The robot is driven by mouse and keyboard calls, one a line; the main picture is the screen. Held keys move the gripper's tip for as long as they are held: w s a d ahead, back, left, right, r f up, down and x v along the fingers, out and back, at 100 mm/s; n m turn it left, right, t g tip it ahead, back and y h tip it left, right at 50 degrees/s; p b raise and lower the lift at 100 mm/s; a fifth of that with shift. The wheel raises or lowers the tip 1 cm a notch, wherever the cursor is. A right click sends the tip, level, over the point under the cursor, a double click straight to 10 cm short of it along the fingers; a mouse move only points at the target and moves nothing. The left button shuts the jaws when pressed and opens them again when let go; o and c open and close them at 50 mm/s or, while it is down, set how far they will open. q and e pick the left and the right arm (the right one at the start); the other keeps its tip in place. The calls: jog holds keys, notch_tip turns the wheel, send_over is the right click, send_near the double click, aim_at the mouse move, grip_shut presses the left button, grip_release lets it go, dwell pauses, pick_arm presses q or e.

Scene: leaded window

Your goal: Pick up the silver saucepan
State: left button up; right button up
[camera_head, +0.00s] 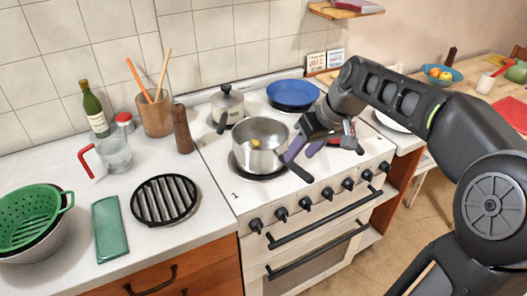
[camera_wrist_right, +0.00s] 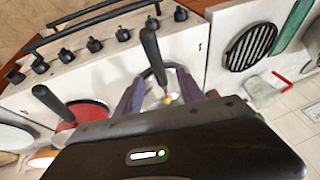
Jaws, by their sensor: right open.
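The silver saucepan (camera_head: 258,136) stands upright on the front left burner of the white stove, with a small yellow thing inside. Its dark handle (camera_head: 298,172) sticks out toward the front right. My right gripper (camera_head: 304,150) is open and empty, just right of the pan and close to the handle. In the right wrist view, the open fingers of the gripper (camera_wrist_right: 160,90) lie on either side of the pan's visible part, and the black handle (camera_wrist_right: 151,48) points up beyond them. Most of the pan is hidden there by the gripper's body. My left gripper is out of view.
A lidded pot (camera_head: 228,106) stands behind the saucepan. A blue pan (camera_head: 293,93) is at the back right. A red pan (camera_wrist_right: 86,109) with a black handle lies beside the gripper, mostly hidden in the head view. A black trivet (camera_head: 164,198) lies on the left counter.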

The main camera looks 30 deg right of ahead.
aim_at(291, 165)
jog(key=shift+x, duration=0.85)
jog(key=shift+f, duration=0.15)
jog(key=p+x, duration=0.1)
jog(key=x, duration=0.4)
jog(key=shift+w+d, duration=0.1)
jog(key=shift+w, duration=0.05)
jog(key=shift+c, duration=0.5)
grip_shut()
dwell(0.5)
